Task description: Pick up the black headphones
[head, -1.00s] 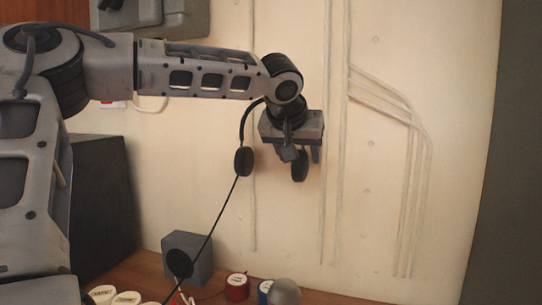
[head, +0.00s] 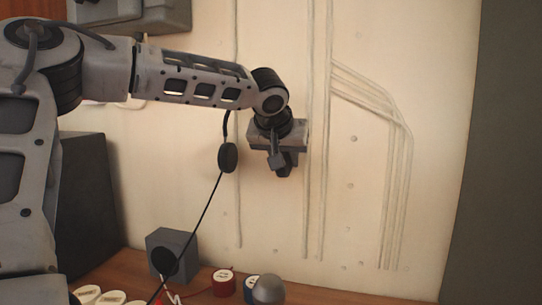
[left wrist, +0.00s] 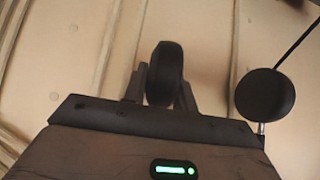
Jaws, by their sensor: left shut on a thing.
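The black headphones (head: 228,158) hang in the air at my left gripper (head: 285,170), well above the wooden surface. In the head view one round ear cup and part of the headband show to the left of the gripper. The other cup is mostly hidden by the gripper there. In the left wrist view my left gripper (left wrist: 160,92) is shut on one ear cup of the headphones (left wrist: 165,72), between its two fingers. The other cup shows at the right of that view, free of the fingers. A thin dark cable runs down from it in the head view. My right gripper is not in view.
A wooden surface (head: 330,296) lies below. On it are a grey box (head: 184,242), a red spool (head: 223,283), a blue-and-white spool (head: 250,290), a grey rounded thing (head: 268,290) and several white-topped things (head: 88,294). A wall with raised pipes (head: 395,180) stands behind.

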